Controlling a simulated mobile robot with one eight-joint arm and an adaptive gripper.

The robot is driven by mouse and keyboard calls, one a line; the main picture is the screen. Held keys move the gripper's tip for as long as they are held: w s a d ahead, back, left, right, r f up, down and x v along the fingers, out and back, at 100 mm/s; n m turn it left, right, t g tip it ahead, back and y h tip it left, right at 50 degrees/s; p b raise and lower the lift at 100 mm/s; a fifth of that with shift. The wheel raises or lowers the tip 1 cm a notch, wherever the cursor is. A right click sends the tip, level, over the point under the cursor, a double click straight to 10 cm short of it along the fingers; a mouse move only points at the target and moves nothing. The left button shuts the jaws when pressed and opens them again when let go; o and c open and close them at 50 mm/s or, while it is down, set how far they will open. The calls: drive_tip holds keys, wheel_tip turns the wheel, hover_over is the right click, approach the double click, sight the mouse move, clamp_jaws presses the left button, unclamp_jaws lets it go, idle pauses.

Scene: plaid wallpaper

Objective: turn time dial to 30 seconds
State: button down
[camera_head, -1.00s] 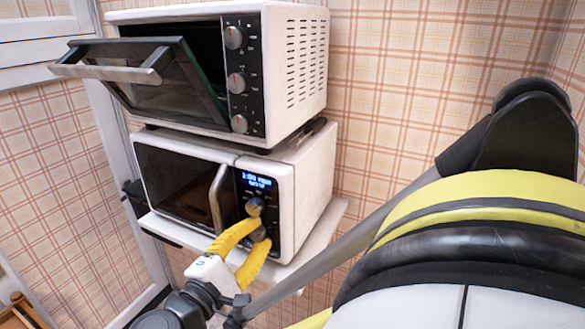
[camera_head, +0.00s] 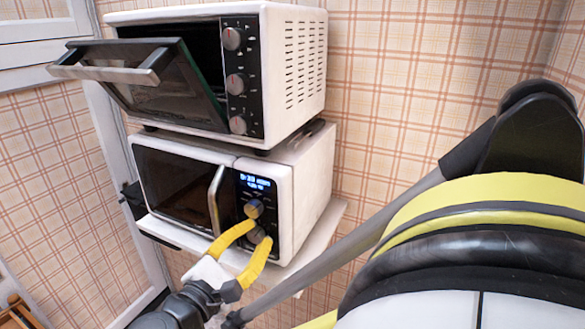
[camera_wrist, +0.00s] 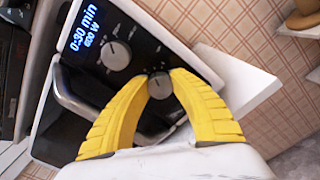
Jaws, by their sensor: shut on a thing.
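The microwave (camera_head: 300,190) is white with a black control panel on its right front. Its lit blue display (camera_head: 258,182) reads 0:30 min in the wrist view (camera_wrist: 84,30), with a watt line below. An upper round grey dial (camera_head: 254,208) sits under the display; it also shows in the wrist view (camera_wrist: 115,55). The lower dial (camera_wrist: 159,88) is the time dial, as far as I can tell. My gripper (camera_wrist: 159,76) has its yellow fingers shut around the lower dial, one on each side. In the head view my gripper (camera_head: 261,230) partly covers this dial.
A toaster oven (camera_head: 295,60) with its glass door (camera_head: 150,85) hanging partly open stands on top of the microwave. The microwave's door handle (camera_head: 215,200) is close left of my fingers. A white shelf (camera_head: 325,222) carries both. Plaid wall is behind.

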drive_tip(key=c, duration=1.1)
unclamp_jaws()
drive_tip(key=shift+d, duration=0.1)
drive_tip(key=v, duration=1.2)
